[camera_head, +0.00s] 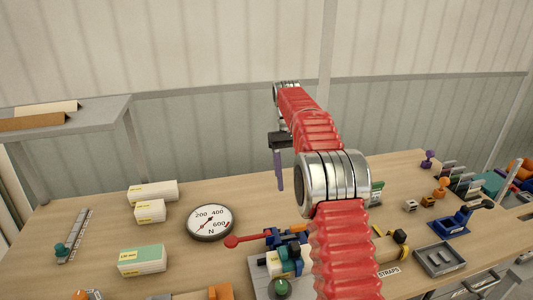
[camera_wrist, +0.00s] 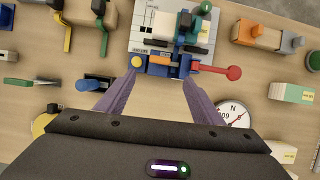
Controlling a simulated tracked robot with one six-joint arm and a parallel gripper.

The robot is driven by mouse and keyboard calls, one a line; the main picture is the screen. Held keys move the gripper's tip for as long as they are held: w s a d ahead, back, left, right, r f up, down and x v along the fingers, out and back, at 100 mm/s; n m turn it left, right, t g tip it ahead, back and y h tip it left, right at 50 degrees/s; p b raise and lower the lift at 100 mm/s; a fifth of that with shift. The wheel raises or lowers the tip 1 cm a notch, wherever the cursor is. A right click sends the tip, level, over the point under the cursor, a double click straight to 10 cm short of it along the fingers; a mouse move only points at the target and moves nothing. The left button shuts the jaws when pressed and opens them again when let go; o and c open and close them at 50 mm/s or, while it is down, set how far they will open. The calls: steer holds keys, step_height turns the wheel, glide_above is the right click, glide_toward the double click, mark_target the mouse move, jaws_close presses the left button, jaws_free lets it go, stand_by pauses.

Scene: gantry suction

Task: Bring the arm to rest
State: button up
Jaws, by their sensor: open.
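My red arm rises from the bottom of the head view, above the workbench. It bends at a large silver joint, and its far part reaches up and away. My gripper (camera_head: 279,180) hangs from the arm's end with its purple fingers pointing down, apart from the bench. In the wrist view my gripper (camera_wrist: 160,78) shows its two purple fingers spread apart with nothing held between them. Beyond the fingertips is a blue fixture with a red-knobbed lever (camera_wrist: 222,71) on a light plate. The arm hides part of the bench in the head view.
The workbench (camera_head: 95,215) holds a round dial gauge (camera_head: 210,222), white boxes (camera_head: 152,191) and a green-topped box (camera_head: 142,260). A grey tray (camera_head: 440,258) and a blue fixture (camera_head: 450,222) stand at the right. A grey shelf (camera_head: 85,112) rises at the left.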

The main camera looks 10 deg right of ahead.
step_height(320, 180, down, 6)
steer(key=t, duration=0.1)
steer(key=s+a+r+t, duration=0.3)
steer(key=s, duration=0.8)
steer(key=s+a+r+t, duration=0.2)
steer(key=s+a+t, duration=0.1)
steer(key=s, duration=0.8)
steer(key=s+a+r+t, duration=0.3)
steer(key=s+a, duration=0.1)
steer(key=s, duration=0.7)
steer(key=shift+a+r, duration=0.2)
steer(key=shift+r, duration=0.15)
